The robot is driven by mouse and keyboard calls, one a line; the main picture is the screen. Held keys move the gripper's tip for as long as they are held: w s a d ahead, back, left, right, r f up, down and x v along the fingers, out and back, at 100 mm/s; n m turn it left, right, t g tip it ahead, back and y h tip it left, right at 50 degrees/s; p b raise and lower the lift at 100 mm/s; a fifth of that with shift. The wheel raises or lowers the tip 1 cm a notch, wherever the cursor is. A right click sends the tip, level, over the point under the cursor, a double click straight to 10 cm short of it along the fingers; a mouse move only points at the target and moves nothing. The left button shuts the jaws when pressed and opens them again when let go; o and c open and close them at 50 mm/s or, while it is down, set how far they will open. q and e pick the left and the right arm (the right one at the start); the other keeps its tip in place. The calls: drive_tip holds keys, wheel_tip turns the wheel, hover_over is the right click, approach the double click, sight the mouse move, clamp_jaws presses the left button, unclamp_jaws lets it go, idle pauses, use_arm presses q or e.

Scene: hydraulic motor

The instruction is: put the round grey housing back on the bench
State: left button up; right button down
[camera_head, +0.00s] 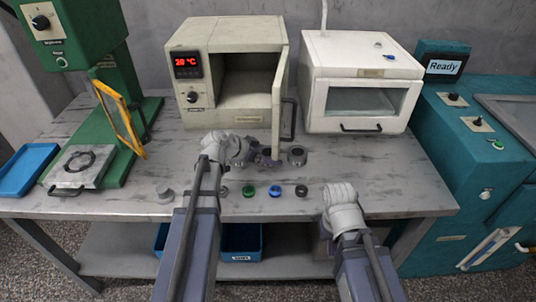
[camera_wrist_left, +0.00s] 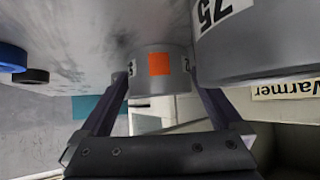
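In the left wrist view, a round grey housing (camera_wrist_left: 160,72) with an orange square stands between the fingers of my left gripper (camera_wrist_left: 165,92), which look closed against its sides. In the head view my left gripper (camera_head: 264,156) is low over the bench, in front of the open warmer, and its wrist hides much of the grip. I cannot tell whether the housing touches the bench (camera_head: 345,165). A larger grey cylinder (camera_wrist_left: 255,40) marked 75 is close beside it; it seems to be the grey ring-shaped part (camera_head: 297,156). My right gripper (camera_head: 328,238) is at the front edge, its fingers mostly hidden.
The warmer (camera_head: 240,55) has its door (camera_head: 281,95) open towards the bench. A green press (camera_head: 110,110) and blue tray (camera_head: 27,169) are left, a white cabinet (camera_head: 360,80) right. Green (camera_head: 248,190), blue (camera_head: 275,190) and black (camera_head: 301,190) rings lie near the front.

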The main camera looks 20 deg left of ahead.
use_arm(q)
drive_tip(key=shift+r, duration=0.1)
drive_tip(key=shift+r+p, duration=0.25)
drive_tip(key=shift+p, duration=0.05)
drive_tip(key=p+v, duration=0.7)
drive_tip(key=v, duration=0.4)
drive_tip(key=shift+s+a+r, duration=0.15)
drive_tip(key=shift+s+a, duration=0.1)
drive_tip(key=shift+a, duration=0.05)
